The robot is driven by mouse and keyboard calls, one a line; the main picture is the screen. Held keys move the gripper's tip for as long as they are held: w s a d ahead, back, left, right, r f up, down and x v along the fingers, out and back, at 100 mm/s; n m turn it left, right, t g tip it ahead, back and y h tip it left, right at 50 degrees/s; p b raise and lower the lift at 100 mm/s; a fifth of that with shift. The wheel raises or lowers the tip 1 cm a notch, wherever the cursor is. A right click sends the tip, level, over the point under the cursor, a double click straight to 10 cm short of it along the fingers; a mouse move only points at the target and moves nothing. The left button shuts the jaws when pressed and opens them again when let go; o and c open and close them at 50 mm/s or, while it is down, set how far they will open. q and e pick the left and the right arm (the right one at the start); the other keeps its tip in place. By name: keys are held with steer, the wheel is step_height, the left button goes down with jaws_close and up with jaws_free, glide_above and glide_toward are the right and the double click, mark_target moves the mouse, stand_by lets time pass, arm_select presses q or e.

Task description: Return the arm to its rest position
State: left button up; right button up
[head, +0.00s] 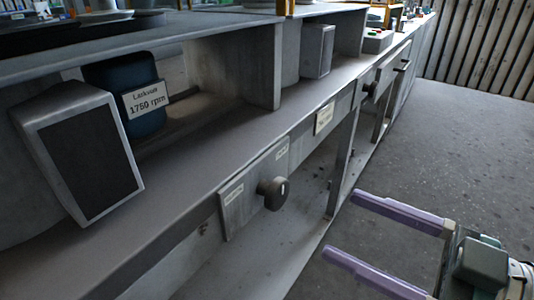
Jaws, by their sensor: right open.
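My right gripper (345,225) shows at the lower right. Its two long purple fingers point left and are spread apart, with nothing between them. It is over the open floor, to the right of the bench front and apart from it. Part of my right arm shows at the bottom right corner. My left gripper is not in view.
A long grey bench (215,168) runs from lower left to upper right. A black knob (273,193) sticks out of its front panel. A speaker-like box (80,150) and a blue cylinder labelled 1750 rpm (140,115) stand on it. The floor (440,140) at right is clear.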

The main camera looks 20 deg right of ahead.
steer(key=shift+s+d, duration=0.25)
steer(key=shift+s, duration=0.1)
step_height(320, 180, up, 10)
steer(key=w+m+g+h+p, duration=0.2)
steer(key=m+h+p, duration=0.55)
steer(key=p, duration=0.65)
steer(key=s+r+g+h+p, duration=0.3)
steer(key=s+r+g+p, duration=0.6)
steer(key=s+r+p, duration=0.45)
step_height(320, 180, up, 35)
steer(key=p, duration=3.4)
steer(key=shift+m, duration=0.35)
